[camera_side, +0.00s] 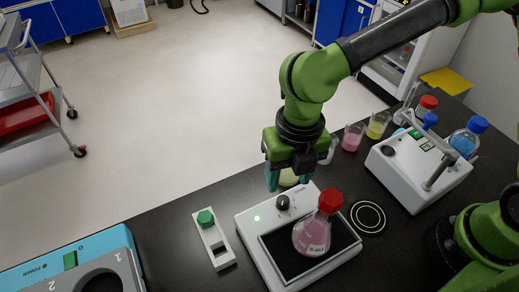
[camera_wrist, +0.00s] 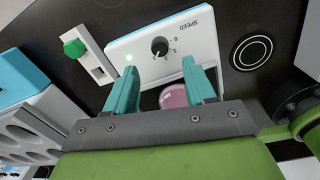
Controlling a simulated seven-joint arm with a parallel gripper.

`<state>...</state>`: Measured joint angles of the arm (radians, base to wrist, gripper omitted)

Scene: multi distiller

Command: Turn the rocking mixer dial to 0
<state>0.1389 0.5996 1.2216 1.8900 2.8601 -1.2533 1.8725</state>
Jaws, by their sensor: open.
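The rocking mixer (camera_side: 252,238) is a white box on the black bench, with a dark tray on top. Its black dial (camera_side: 283,201) sits on the top face near the back edge. In the wrist view the dial (camera_wrist: 159,47) sits beside the upside-down word SPEED, and its white mark points toward the lower left. I cannot tell which number it meets. My gripper (camera_side: 287,181) is open and empty, pointing down above the dial. In the wrist view the teal fingers (camera_wrist: 160,63) stand apart, with the dial just beyond the gap between their tips.
A pink flask with a red cap (camera_side: 312,234) stands on the mixer's tray (camera_side: 344,234), close to my gripper. A green light (camera_side: 257,218) glows on the mixer. A white block with a green knob (camera_side: 206,217) lies left; beakers (camera_side: 352,137) and a white stirrer (camera_side: 400,183) stand right.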

